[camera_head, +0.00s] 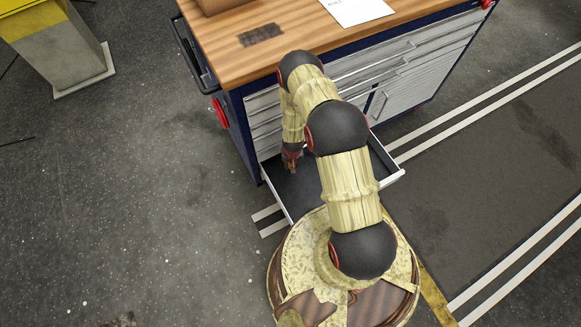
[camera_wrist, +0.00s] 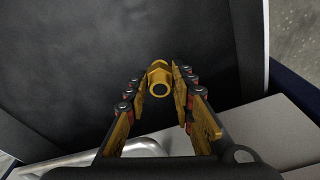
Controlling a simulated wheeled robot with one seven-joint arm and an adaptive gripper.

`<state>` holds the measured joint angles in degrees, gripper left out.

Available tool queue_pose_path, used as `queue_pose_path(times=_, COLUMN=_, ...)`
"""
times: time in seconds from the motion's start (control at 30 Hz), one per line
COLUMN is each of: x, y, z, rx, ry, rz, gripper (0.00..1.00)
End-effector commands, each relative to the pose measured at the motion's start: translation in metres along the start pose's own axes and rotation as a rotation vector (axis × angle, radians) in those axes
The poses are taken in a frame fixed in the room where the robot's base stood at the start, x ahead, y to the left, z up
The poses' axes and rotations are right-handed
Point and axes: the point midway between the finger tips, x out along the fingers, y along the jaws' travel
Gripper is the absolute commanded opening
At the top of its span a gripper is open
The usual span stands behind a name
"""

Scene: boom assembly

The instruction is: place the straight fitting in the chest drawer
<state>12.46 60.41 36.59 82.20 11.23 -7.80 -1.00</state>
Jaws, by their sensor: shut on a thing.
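The straight fitting (camera_wrist: 159,84) is a brass-coloured piece with a hex part and a dark round bore, seen in the wrist view. My gripper (camera_wrist: 164,88) is shut on it, with a finger on each side. The open chest drawer (camera_head: 299,196) has a dark floor and light metal walls. In the head view my gripper (camera_head: 291,160) is over the left part of the drawer, near the cabinet front. The drawer's dark floor (camera_wrist: 80,60) lies behind the fitting in the wrist view. I cannot tell how far above the floor the fitting is. My arm hides the drawer's middle.
The blue chest (camera_head: 236,122) has a wooden top (camera_head: 225,40) holding a white paper (camera_head: 357,10) and a box (camera_head: 222,4). The closed drawers (camera_head: 264,117) rise just above the open one. A grey and yellow block (camera_head: 65,48) stands at upper left. The floor at left is clear.

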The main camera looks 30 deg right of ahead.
Motion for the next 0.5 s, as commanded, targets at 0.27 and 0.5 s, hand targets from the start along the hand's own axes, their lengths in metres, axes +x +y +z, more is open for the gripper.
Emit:
queue_pose_path(times=0.27, x=0.02, y=-0.006, z=-0.005, rx=0.0, ry=-0.001, rz=0.0, gripper=0.0)
queue_pose_path(times=0.5, x=0.044, y=-0.006, z=-0.002, rx=0.001, ry=0.001, rz=0.0, gripper=0.0)
